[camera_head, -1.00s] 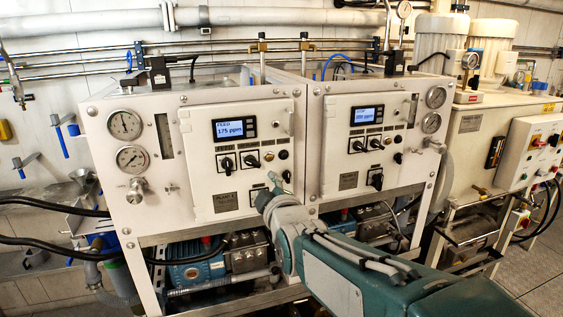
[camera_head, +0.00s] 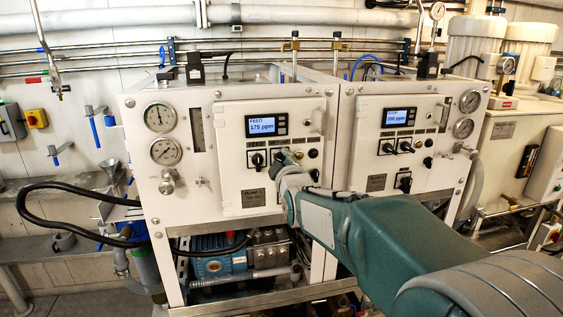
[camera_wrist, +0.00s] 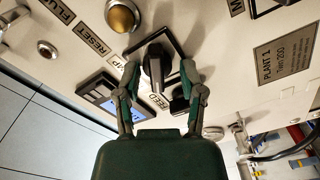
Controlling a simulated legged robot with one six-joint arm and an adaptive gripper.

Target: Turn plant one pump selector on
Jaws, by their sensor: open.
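The plant one panel (camera_head: 235,185) is the left of two white cabinets in the head view. My gripper (camera_head: 284,157) is at its right-hand selector and mostly hides it. In the wrist view my gripper (camera_wrist: 158,67) is open, with one finger on each side of a black selector knob (camera_wrist: 154,70). The knob's handle stands roughly upright in that picture, on a square black plate. A label beside it is partly hidden by the left finger and ends in what looks like "MP". Whether the fingers touch the knob I cannot tell. The plant 1 nameplate (camera_wrist: 286,55) shows at the right.
A second black selector (camera_head: 257,160) sits close by on the left, under the lit display (camera_head: 266,124). A brass-coloured button (camera_wrist: 122,15) and a RESET label (camera_wrist: 91,38) lie near the knob. The plant two panel (camera_head: 385,175) stands to the right.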

